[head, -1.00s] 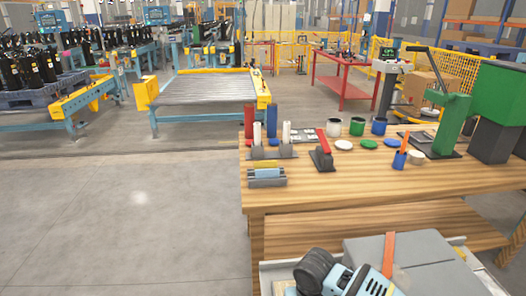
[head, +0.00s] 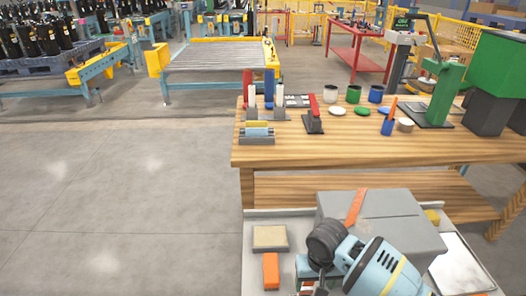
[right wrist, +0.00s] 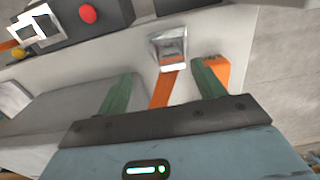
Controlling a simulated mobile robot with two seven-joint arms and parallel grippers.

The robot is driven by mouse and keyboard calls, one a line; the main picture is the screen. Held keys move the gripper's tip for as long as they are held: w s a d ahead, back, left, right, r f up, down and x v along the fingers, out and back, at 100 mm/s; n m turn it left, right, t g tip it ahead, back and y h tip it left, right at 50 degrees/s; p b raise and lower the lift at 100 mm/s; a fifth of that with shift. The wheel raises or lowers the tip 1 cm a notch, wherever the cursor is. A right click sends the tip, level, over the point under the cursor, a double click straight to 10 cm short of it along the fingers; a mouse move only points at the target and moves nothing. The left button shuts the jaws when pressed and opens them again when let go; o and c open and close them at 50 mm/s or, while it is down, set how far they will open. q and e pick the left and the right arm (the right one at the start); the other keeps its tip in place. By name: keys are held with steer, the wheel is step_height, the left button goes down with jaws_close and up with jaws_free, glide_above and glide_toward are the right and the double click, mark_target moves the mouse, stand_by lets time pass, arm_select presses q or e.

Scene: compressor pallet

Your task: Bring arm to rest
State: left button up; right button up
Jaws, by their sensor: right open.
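In the head view my right arm comes in at the bottom over a grey-white cart top (head: 258,220). My right gripper (head: 313,286) is low at the bottom edge there, partly cut off and hidden by its own wrist. In the right wrist view my right gripper (right wrist: 162,88) has its two green fingers apart. It appears empty, with an orange strip (right wrist: 164,92) and a small silvery object (right wrist: 170,48) visible beyond the gap. An orange block (right wrist: 216,73) shows behind the finger on the right. My left gripper is in neither view.
A grey box (head: 395,222) with an orange strip stands beside my right arm. A beige-topped block (head: 270,238) and an orange block (head: 270,270) lie left of it. A wooden bench (head: 350,148) with tools and paint tins stands behind. Open floor (head: 120,200) lies left.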

steer(key=s+a+f+t+y+p, duration=0.1)
steer(key=s+a+f+t+y, duration=0.4)
steer(key=s+f, duration=0.5)
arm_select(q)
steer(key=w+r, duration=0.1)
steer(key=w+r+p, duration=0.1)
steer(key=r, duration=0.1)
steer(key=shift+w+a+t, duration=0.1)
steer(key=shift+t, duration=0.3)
arm_select(e)
steer(key=s+d+r+t+h, duration=0.1)
steer(key=s+d+t, duration=0.1)
steer(key=s+d, duration=0.4)
steer(key=s+d+r+n+t+h, duration=0.1)
steer(key=s+d, duration=0.5)
steer(key=s, duration=0.6)
steer(key=shift+r+n+t+h, duration=0.3)
steer(key=shift+r+t+h, duration=0.1)
steer(key=shift+h, duration=0.2)
steer(key=shift+s, duration=0.1)
